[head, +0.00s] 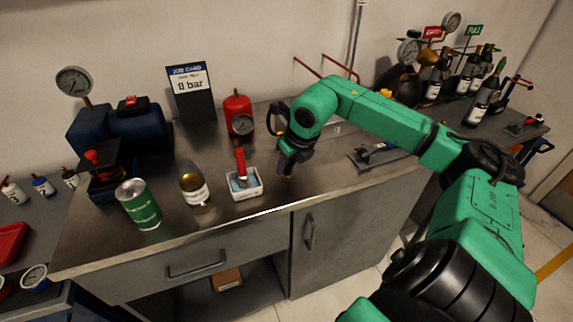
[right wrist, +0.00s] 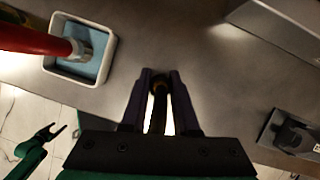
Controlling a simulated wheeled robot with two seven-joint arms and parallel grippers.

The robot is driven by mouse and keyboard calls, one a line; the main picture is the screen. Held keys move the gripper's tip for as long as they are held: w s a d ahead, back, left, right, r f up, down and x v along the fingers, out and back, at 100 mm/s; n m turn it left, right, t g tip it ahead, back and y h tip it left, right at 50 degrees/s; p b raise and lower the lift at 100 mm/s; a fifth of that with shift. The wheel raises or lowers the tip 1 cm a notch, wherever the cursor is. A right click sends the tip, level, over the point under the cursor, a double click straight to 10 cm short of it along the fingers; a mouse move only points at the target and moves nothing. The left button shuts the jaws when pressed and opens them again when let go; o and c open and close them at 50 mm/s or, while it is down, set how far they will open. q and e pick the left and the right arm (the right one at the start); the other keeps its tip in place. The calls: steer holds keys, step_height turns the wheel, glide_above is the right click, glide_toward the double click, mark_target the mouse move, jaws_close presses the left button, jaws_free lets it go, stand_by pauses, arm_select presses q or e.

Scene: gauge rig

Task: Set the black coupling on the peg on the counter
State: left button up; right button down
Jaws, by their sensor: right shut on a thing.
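My right gripper (head: 288,170) reaches down over the counter (head: 330,185), right of the tray with the red-handled tool. It is shut on a dark, narrow piece (right wrist: 158,90), which looks like the black coupling; the fingers hide most of it. In the right wrist view the piece stands between the two fingers, with a brownish tint. I cannot pick out the peg clearly; I cannot tell whether it lies under the gripper. My left gripper (right wrist: 48,134) shows small at the lower left of the right wrist view, away from the counter, its fingers apart.
The white tray (head: 260,190) is close on the left. A red gauge bottle (head: 237,115) is behind, a grey plate with a dark fitting (head: 365,160) right. Bottles (head: 470,75) stand farther right.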

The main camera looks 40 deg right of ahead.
steer(key=shift+f, duration=0.25)
stand_by(0.4)
steer(key=shift+c, duration=1.4)
jaws_free()
steer(key=shift+r, duration=0.1)
steer(key=b+v, duration=0.3)
steer(key=v, duration=0.1)
steer(key=shift+s+d, duration=0.1)
steer(key=shift+s, duration=0.05)
steer(key=v, duration=1)
steer(key=shift+r, duration=0.2)
